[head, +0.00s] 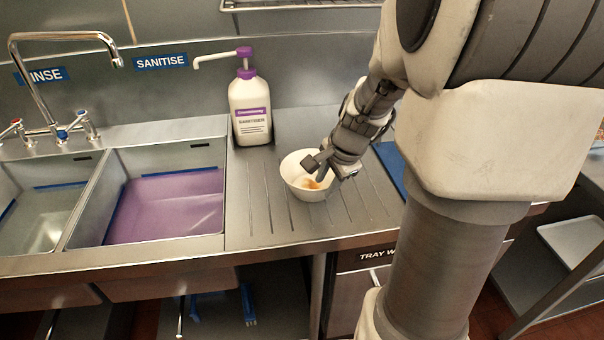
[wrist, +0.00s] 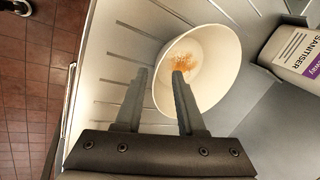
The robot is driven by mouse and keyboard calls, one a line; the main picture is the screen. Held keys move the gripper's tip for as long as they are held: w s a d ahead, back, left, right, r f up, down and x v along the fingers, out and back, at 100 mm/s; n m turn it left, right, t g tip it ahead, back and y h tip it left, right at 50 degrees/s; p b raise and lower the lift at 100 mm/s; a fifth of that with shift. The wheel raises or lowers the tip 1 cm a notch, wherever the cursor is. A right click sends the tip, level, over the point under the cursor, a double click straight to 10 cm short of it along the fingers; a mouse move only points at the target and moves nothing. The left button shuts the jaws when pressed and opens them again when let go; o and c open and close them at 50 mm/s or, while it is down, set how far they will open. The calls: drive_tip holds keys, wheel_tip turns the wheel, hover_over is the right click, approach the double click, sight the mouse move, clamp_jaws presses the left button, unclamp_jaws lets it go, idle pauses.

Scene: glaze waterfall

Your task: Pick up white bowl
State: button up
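The white bowl (head: 300,187) stands on the ribbed steel drainboard, with an orange-brown food stain inside. In the wrist view the bowl (wrist: 215,72) fills the upper middle. My gripper (head: 322,171) is at the bowl's right side in the head view, partly covering its rim. In the wrist view my gripper (wrist: 160,72) has its two fingers apart. The left finger is outside the rim and the right finger overlaps the bowl's inside, with the near rim between them. I cannot tell whether either finger touches the bowl.
A sanitiser bottle (head: 250,110) with a purple pump stands behind the bowl; it also shows in the wrist view (wrist: 296,50). A sink of purple liquid (head: 168,204) lies to the left. A blue board (head: 391,165) lies right of the bowl. The drainboard's front (head: 270,228) is clear.

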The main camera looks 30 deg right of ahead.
sight(322, 191)
drive_tip(key=b+x, duration=0.3)
drive_tip(key=x, duration=0.1)
drive_tip(key=shift+f, duration=0.45)
drive_tip(key=shift+r, duration=0.1)
clamp_jaws()
idle(0.9)
